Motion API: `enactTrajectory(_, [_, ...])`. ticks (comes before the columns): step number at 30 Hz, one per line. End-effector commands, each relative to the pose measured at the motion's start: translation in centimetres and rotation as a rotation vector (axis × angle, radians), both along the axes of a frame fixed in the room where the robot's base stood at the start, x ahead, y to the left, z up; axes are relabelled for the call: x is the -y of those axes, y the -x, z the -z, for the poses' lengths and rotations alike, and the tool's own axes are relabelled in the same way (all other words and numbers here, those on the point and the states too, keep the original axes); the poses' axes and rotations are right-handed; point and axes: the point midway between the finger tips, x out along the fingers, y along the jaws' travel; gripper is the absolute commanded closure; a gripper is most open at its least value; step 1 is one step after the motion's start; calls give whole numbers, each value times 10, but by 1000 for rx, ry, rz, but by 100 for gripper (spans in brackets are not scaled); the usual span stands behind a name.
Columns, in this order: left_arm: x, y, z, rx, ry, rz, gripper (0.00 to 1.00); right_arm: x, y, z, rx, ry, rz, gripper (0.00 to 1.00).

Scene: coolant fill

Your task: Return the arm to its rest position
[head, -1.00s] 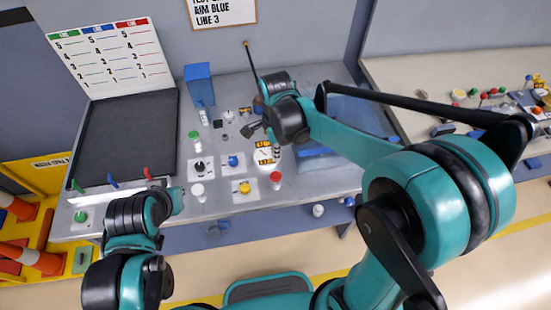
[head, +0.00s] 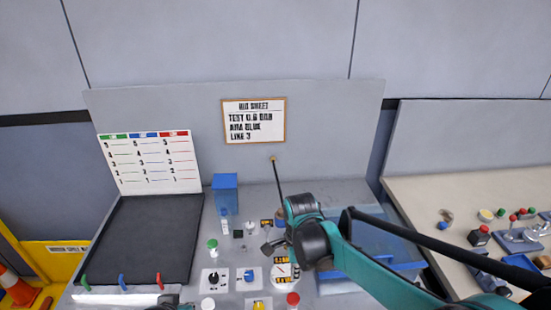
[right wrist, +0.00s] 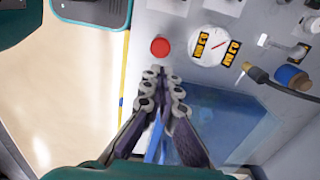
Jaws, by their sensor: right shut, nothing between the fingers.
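My right arm reaches in from the lower right in the head view, with its dark wrist over the right part of the grey bench (head: 190,275). The right gripper (right wrist: 163,80) is shut and empty in the right wrist view, its fingertips together. They appear below a red cap (right wrist: 160,46) and beside a blue translucent tray (right wrist: 205,120). In the head view the gripper (head: 270,246) is small and partly hidden by its wrist. Only a sliver of my left arm shows at the bottom edge; its gripper is out of view.
A round white gauge (right wrist: 215,45) with yellow labels stands close to the right gripper. A thin dark rod (head: 279,178) rises behind the wrist. The black mat (head: 150,240) is clear.

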Motion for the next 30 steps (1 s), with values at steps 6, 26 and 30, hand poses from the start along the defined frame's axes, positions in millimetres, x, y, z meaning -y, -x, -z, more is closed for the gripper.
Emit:
enactTrajectory(6, [0, 0, 20, 0, 0, 0, 100, 17, 17, 1, 83, -5, -199, 100])
enactTrajectory(26, [0, 0, 106, 0, 0, 0, 100, 89, 114, 52, 487, 456, -1457, 100])
enactTrajectory(30, [0, 0, 107, 0, 0, 0, 100, 90, 116, 53, 489, 484, -1498, 100])
